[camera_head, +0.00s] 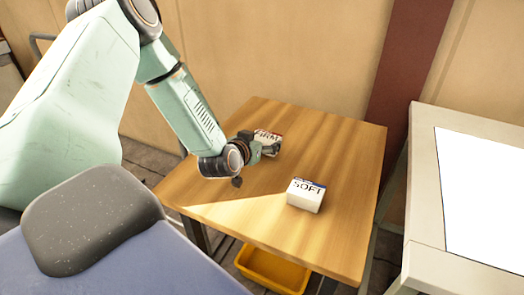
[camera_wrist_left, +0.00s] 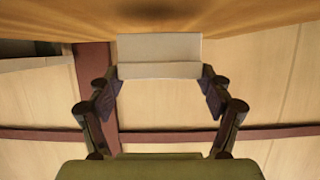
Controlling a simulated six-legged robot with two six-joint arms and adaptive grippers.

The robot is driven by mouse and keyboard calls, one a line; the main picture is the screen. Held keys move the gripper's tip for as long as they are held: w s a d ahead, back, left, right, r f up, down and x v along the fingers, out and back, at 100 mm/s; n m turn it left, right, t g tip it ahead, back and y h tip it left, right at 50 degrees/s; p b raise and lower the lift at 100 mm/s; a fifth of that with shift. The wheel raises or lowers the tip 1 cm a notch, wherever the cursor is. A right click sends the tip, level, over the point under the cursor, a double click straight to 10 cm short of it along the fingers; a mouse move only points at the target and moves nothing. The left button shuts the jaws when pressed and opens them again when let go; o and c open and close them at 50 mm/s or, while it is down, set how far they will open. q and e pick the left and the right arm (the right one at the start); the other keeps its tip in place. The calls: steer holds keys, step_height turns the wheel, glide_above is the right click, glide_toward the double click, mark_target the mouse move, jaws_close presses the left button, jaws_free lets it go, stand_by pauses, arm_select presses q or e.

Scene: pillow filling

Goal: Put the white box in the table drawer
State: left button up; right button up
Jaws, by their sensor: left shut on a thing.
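A white box (camera_head: 268,136) with red lettering ending in "RM" stands towards the back of the wooden table (camera_head: 335,150). My left gripper (camera_head: 264,149) is shut on this box, and its fingers hide part of it. In the left wrist view the pale box (camera_wrist_left: 160,55) sits between the two fingertips of the gripper (camera_wrist_left: 160,90), near the table surface. A second white box (camera_head: 306,196), marked "SOFT" with a blue edge, lies nearer the front, apart from the gripper. No drawer front shows clearly. My right gripper is not in view.
A yellow open bin (camera_head: 272,268) sits under the table's front edge. A pale table with a white top (camera_head: 485,195) stands at the right, across a gap. A wall is close behind the table. The table's right side is clear.

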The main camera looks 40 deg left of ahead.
arm_select(q)
steer(key=shift+d+f+b, duration=0.1)
steer(key=shift+f+b, duration=0.2)
steer(key=shift+f, duration=0.85)
steer(key=shift+w+f, duration=0.1)
steer(key=shift+w, duration=0.2)
steer(key=shift+s+f, duration=0.1)
steer(key=shift+s, duration=0.2)
steer(key=shift+s+d+f+b, duration=0.1)
steer(key=shift+f+b, duration=0.05)
steer(key=shift+b, duration=0.2)
